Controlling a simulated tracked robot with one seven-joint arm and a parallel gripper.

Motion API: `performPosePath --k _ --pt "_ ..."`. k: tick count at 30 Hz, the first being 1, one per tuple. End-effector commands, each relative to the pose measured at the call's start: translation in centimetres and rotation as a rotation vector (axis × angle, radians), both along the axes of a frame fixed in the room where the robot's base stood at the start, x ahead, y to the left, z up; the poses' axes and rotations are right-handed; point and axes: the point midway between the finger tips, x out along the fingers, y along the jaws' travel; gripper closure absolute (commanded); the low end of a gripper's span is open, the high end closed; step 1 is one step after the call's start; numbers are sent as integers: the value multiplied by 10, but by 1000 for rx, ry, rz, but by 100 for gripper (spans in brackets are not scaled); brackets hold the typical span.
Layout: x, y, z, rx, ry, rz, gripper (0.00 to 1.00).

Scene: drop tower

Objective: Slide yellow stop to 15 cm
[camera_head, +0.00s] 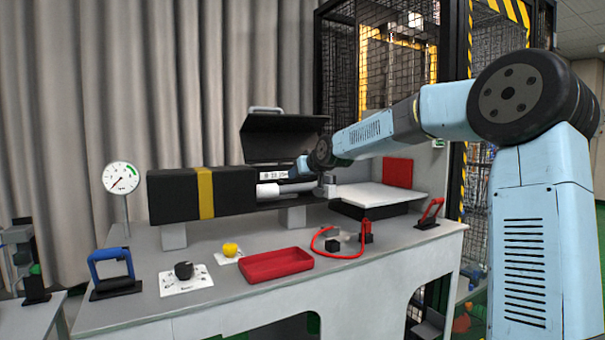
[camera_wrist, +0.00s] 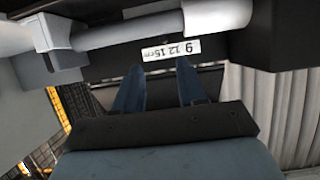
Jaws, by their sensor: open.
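A white scale label (camera_head: 278,174) reading 9, 12, 15 cm sits inside the opened part of a long black housing (camera_head: 172,197). The label also shows upside down in the wrist view (camera_wrist: 172,51). I cannot make out a yellow stop beside the scale in either view. My gripper (camera_head: 300,168) is at the right end of the label in the head view. In the wrist view, my gripper's (camera_wrist: 158,70) two blue fingers are apart with nothing between them. Their tips are close to the label; I cannot tell whether they touch anything.
A dark lid (camera_head: 282,137) stands raised behind the scale. A yellow band (camera_head: 205,193) wraps the housing. A grey cylinder (camera_wrist: 128,30) lies close by. The bench holds a red tray (camera_head: 276,265), a yellow knob (camera_head: 230,249), a black knob (camera_head: 183,270) and a dial gauge (camera_head: 121,177).

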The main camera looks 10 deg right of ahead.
Motion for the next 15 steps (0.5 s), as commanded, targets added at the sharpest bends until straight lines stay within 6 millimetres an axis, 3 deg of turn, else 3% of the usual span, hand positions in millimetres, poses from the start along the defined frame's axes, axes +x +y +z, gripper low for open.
performPosePath --k 15 --pt "-14 -7 6 -2 0 -1 60"
